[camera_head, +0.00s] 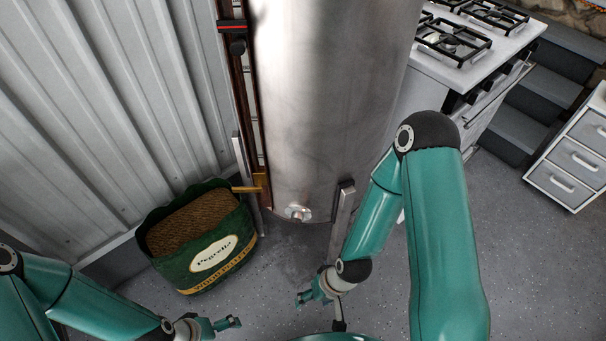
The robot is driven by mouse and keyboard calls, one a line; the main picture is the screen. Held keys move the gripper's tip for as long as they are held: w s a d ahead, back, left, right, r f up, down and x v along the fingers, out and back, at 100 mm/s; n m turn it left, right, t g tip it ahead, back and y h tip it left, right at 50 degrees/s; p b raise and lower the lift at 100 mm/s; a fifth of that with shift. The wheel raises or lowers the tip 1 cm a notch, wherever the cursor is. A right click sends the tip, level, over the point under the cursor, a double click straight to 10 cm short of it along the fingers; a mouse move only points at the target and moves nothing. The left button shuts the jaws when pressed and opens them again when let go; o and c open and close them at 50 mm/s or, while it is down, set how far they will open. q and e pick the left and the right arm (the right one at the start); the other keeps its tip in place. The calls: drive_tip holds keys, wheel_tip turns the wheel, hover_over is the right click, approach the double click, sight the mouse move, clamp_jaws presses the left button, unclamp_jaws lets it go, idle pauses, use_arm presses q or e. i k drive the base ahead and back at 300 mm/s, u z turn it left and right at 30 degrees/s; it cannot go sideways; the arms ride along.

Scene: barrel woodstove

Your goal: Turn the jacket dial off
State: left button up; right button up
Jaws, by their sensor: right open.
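A tall brushed-metal cylinder (325,100) stands upright in the middle. A round silver knob-like fitting (298,212) is low on its front. A dark round knob (237,46) sits under a red-and-black bar at its upper left edge. I cannot tell which of these is the jacket dial, and no dial setting is readable. My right gripper (302,298) is open and empty, below the silver fitting in the picture and apart from the cylinder. My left gripper (236,322) is at the bottom edge, away from the cylinder; its jaws are too small to judge.
A green bag (217,265) of brown pellets stands on the floor left of the cylinder. A yellow lever (247,189) sticks out between them. A metal leg (342,215) is near my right forearm. A white stove (460,50) and a drawer unit (575,160) stand right.

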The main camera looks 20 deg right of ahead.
sight(297, 217)
drive_tip(key=k, duration=1)
drive_tip(key=u, duration=0.75)
drive_tip(key=i, duration=0.4)
drive_tip(key=z, duration=0.25)
